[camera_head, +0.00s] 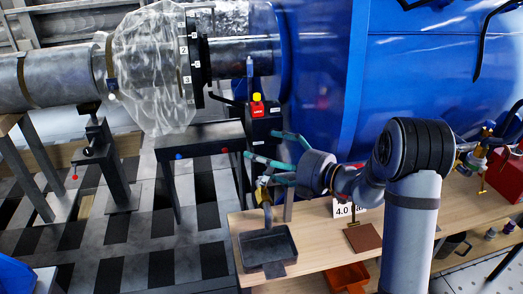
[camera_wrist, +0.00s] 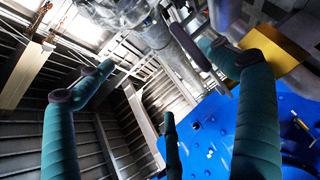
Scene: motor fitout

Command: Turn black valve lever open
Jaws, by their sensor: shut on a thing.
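My gripper (camera_head: 262,162) has teal fingers and reaches left over the workbench, below the black box. In the wrist view its fingers (camera_wrist: 158,85) look spread apart, with one on the left, one on the right and a shorter one low in the middle. A dark bar (camera_wrist: 188,45), seemingly the black valve lever, lies close to the right fingertip. The gripper is shut on it, though the contact itself is not clear. A yellow part (camera_wrist: 280,48) is behind the right finger. A small yellow fitting (camera_head: 262,181) is by the lowest finger in the head view.
A black box (camera_head: 262,128) with a red and yellow button is just above the fingers. The large blue housing (camera_head: 330,75) stands close behind. An orange bin (camera_head: 347,277) is lower down.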

